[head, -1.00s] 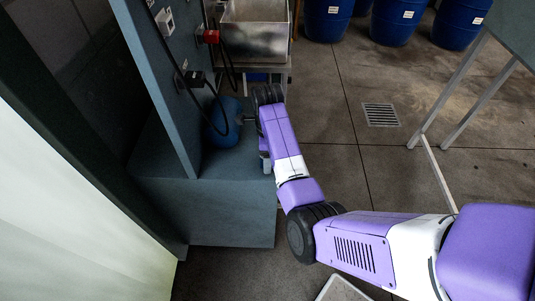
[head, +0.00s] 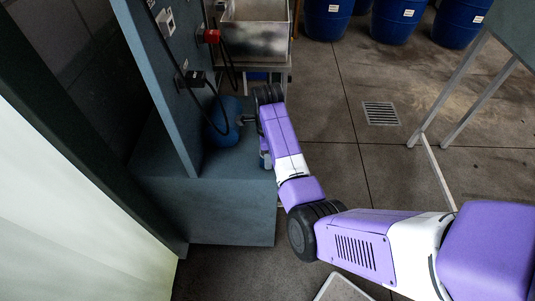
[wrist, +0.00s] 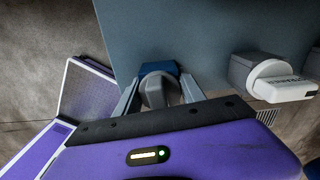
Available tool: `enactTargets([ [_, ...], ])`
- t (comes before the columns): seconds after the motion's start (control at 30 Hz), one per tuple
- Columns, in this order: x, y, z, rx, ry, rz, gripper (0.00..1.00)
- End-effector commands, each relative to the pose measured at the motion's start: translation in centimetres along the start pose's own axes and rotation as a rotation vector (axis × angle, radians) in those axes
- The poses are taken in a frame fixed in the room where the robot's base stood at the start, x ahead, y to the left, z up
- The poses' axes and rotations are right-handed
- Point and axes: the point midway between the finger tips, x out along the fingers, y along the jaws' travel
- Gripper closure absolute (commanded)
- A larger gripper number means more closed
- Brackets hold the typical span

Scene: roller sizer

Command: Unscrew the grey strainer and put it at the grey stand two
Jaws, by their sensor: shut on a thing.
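In the wrist view my gripper (wrist: 161,84) is shut on a rounded grey piece, which I take to be the grey strainer (wrist: 155,93). A blue part (wrist: 160,68) sits directly behind it, against a blue-grey surface; I cannot tell whether the two are still joined. In the head view my gripper is at the end of my purple arm, beside a blue rounded vessel (head: 222,122) on the blue-grey machine base, and its fingers and the strainer are mostly hidden. I cannot make out a grey stand two.
Right of my gripper in the wrist view is a grey round fitting (wrist: 262,72) with a white lettered block (wrist: 286,88). The machine's upright panel (head: 160,75) carries hanging dark cables. A metal bin (head: 254,40) and blue barrels (head: 396,22) stand behind.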

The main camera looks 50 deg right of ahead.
Motion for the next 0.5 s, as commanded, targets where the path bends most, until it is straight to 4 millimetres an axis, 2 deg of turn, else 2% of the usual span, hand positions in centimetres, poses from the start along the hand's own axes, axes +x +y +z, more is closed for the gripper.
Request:
enactTargets([
  [0.5,-0.12,0.12,0.18,-0.209,0.0,0.003,1.0],
])
